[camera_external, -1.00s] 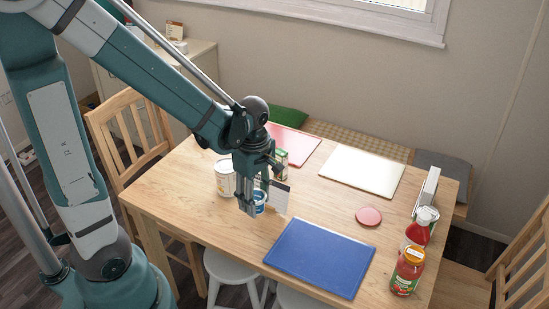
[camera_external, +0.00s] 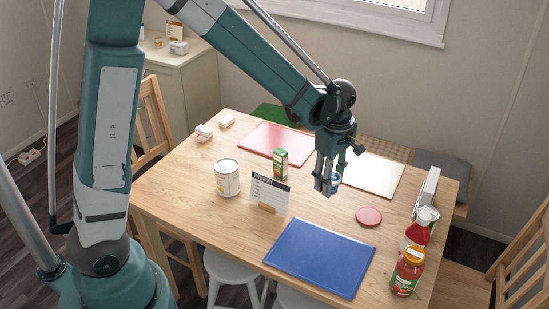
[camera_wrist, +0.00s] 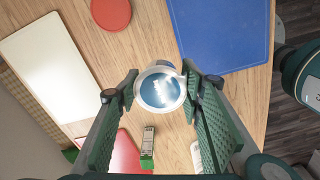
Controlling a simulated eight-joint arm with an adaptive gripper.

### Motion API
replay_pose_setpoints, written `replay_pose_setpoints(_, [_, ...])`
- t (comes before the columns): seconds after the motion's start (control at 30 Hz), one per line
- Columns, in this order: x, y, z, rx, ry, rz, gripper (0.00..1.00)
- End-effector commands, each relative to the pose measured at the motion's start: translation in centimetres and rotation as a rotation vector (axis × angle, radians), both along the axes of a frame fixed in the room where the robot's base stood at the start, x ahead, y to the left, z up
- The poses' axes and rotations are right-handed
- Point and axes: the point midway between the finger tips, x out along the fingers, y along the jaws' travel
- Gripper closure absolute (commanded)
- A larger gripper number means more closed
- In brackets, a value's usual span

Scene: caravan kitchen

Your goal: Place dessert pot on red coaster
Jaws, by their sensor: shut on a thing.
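My gripper (camera_external: 328,186) is shut on the dessert pot (camera_external: 336,180), a small blue and white pot, and holds it above the table between the blue and white boards. In the wrist view the pot (camera_wrist: 160,90) sits between the two fingers (camera_wrist: 160,95), its round top facing the camera. The red coaster (camera_external: 368,217) is a flat round disc on the table, to the right of and below my gripper in the external view. In the wrist view the coaster (camera_wrist: 111,13) lies bare at the top, apart from the pot.
A blue board (camera_external: 320,257), a white board (camera_external: 361,174) and a red board (camera_external: 275,140) lie on the table. A tall can (camera_external: 228,178), a small carton (camera_external: 281,164) and a card in a stand (camera_external: 268,193) are at left. A jar (camera_external: 407,271) and a red bottle (camera_external: 422,228) stand at right.

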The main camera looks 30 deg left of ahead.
Motion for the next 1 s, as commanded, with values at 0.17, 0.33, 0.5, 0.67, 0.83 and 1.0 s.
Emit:
replay_pose_setpoints(0.17, [2.5, -3.7, -0.2, 0.0, -0.002, -0.025, 0.68])
replay_pose_setpoints(0.33, [4.5, -7.1, -0.6, -0.002, -0.004, -0.047, 0.68])
replay_pose_setpoints(0.5, [6.0, -10.0, -1.0, -0.002, -0.005, -0.064, 0.68])
replay_pose_setpoints(0.67, [6.9, -11.8, -1.3, -0.002, -0.006, -0.075, 0.68])
replay_pose_setpoints(0.83, [7.2, -12.6, -1.5, -0.002, -0.007, -0.079, 0.68])
replay_pose_setpoints(1.0, [7.3, -12.7, -1.5, -0.002, -0.007, -0.079, 0.68])
